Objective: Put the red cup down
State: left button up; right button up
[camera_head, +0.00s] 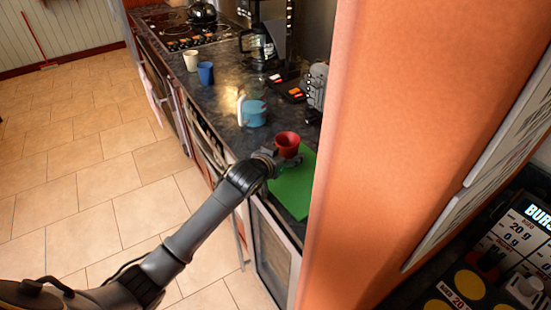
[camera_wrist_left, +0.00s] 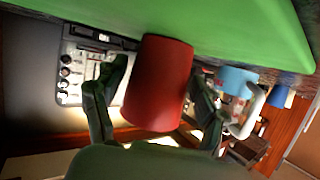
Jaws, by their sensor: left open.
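The red cup (camera_head: 287,142) is upright at the back left edge of the green mat (camera_head: 291,192) on the dark counter. My left gripper (camera_head: 284,158) is at the cup, low over the mat. In the left wrist view the red cup (camera_wrist_left: 160,82) lies between the two fingers of my left gripper (camera_wrist_left: 158,74), which are open, one on each side. The green mat (camera_wrist_left: 215,25) meets the cup's end in that tilted view; I cannot tell exactly whether they touch. My right gripper does not show.
A light-blue cup with a white handle (camera_head: 253,112) stands behind the mat. A blue cup (camera_head: 206,73) and a cream cup (camera_head: 191,61) stand farther back. A coffee maker (camera_head: 262,45) is at the back. An orange panel (camera_head: 400,150) hides the counter's right side.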

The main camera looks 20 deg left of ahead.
pick_arm(q)
jog(key=b+v, duration=0.1)
jog(key=v, duration=1)
